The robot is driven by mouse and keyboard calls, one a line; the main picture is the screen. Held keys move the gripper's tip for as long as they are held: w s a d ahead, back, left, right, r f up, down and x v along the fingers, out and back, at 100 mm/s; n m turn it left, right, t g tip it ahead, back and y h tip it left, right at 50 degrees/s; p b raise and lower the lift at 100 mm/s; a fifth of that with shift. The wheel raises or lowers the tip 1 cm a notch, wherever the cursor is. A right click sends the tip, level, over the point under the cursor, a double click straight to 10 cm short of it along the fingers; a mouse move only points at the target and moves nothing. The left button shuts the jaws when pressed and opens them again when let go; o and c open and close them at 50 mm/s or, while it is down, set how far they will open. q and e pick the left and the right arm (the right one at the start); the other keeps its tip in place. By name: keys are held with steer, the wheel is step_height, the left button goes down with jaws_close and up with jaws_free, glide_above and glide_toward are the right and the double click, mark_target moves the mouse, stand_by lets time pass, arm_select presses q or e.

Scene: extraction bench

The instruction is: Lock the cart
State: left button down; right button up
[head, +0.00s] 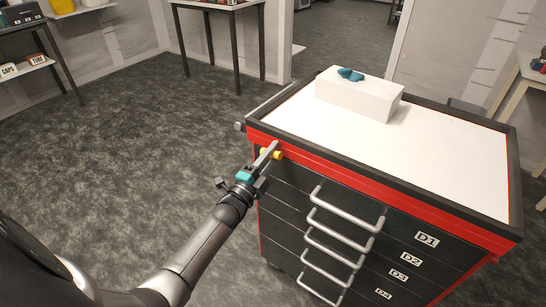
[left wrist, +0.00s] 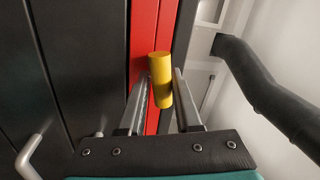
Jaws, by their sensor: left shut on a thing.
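The cart (head: 330,184) is red and black, with a white top and several drawers labelled D1 to D4. A yellow cylindrical lock knob (head: 277,155) sticks out at the upper left of its front, on the red band. My left gripper (head: 267,152) is at this knob. In the left wrist view the yellow knob (left wrist: 161,72) sits between the two fingers of my left gripper (left wrist: 163,86), which are shut on it. The drawers look closed. My right gripper is in neither view.
A white box (head: 358,98) with a blue object (head: 350,75) on it stands on the cart top. Drawer handles (head: 348,212) jut out right of my left gripper. A table (head: 220,5) and shelves stand behind. The floor (head: 130,140) at left is clear.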

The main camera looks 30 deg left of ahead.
arm_select(q)
steer(key=shift+f+m+h+b, duration=0.15)
steer(key=shift+m+h+b, duration=0.25)
steer(key=shift+m, duration=1.3)
steer(key=shift+a, duration=0.1)
steer(key=c, duration=0.6)
jaws_free()
steer(key=shift+s, duration=0.15)
steer(key=p+v, duration=0.1)
steer(key=v, duration=1.4)
